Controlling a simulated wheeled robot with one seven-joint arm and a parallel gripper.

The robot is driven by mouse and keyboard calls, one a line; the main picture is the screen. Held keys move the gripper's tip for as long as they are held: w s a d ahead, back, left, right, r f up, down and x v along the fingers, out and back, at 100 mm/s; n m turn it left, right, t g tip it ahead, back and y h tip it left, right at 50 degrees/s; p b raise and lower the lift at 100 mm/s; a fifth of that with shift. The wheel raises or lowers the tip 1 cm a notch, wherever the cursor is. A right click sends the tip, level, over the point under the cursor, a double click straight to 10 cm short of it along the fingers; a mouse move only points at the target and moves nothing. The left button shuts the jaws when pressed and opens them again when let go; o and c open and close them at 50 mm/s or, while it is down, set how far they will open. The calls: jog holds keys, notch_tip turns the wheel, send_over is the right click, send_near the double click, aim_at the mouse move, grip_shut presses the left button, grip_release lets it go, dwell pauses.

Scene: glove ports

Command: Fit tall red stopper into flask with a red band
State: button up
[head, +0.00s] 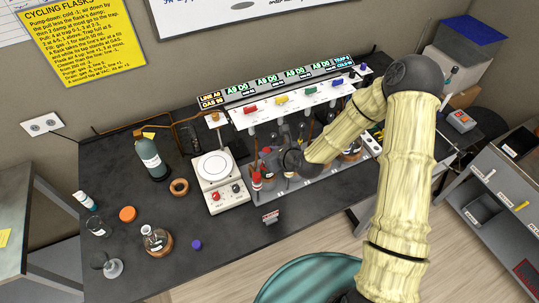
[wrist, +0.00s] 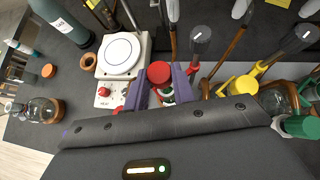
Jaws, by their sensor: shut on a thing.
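The red stopper (wrist: 158,72) shows its round top between the two purple-tipped fingers of my gripper (wrist: 160,88) in the wrist view. My gripper is shut on it. In the head view my gripper (head: 266,163) is over the left end of the flask row, just right of the hotplate. Red parts (head: 256,181) show just below it there; I cannot tell stopper from flask band. A small pale and green patch shows under the stopper in the wrist view. The red-banded flask is not clearly made out, and whether the stopper touches a neck is hidden.
The white hotplate (head: 213,168) stands close on the left. A valve rack (head: 290,97) rises behind. Yellow (wrist: 244,84) and green (wrist: 300,127) fittings stand to the right in the wrist view. A loose flask (head: 156,241) sits at the front left. The bench front is mostly clear.

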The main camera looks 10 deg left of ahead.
notch_tip(320, 180, down, 2)
jog(key=shift+w+d, duration=0.1)
jog(key=shift+d, duration=0.05)
jog(key=shift+s, duration=0.2)
jog(key=shift+w+f, duration=0.15)
jog(key=shift+f, duration=0.1)
jog(key=o, duration=1)
jog(key=shift+r, duration=0.1)
jog(key=shift+s, duration=0.2)
jog(key=shift+w, duration=0.15)
